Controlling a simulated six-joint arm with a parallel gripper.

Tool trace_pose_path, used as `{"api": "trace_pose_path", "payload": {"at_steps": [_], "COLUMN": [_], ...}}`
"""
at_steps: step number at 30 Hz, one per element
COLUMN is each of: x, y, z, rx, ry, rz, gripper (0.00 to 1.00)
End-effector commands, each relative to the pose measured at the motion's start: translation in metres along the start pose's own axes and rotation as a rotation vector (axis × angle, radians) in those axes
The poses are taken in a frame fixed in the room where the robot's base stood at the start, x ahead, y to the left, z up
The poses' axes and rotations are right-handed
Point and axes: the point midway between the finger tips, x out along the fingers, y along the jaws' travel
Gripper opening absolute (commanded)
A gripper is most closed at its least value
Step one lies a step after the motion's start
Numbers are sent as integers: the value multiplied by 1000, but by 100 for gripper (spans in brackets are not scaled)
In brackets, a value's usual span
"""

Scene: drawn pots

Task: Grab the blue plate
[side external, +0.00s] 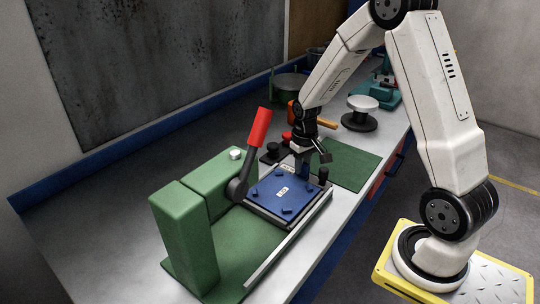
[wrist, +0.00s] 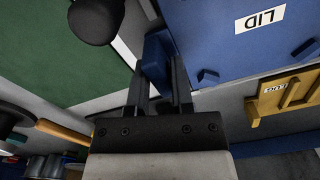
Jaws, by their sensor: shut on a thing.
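The blue plate (side external: 268,186) lies flat on the grey bed of a green fixture (side external: 178,235), with small blue raised pieces and white labels on top. In the wrist view the blue plate (wrist: 215,40) fills the upper right and bears a label reading "LID". My gripper (side external: 303,166) points down at the plate's far edge. In the wrist view my gripper (wrist: 158,72) is shut on an upright blue tab (wrist: 155,55) at the plate's edge. I cannot tell whether the plate is lifted at all.
A red-handled lever (side external: 259,128) stands beside the plate. A black knob (side external: 323,175) is close to my gripper, and it shows in the wrist view (wrist: 95,20). A yellow piece labelled "LUG" (wrist: 285,97) is near the plate.

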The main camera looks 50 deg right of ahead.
Motion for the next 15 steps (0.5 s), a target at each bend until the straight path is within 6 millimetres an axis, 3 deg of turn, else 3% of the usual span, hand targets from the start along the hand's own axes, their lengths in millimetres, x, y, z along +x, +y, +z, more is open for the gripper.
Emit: {"api": "trace_pose_path", "payload": {"at_steps": [15], "x": [-23], "y": [0], "z": [-2], "rx": [4], "ry": [8], "rz": [-1], "gripper": [0]}}
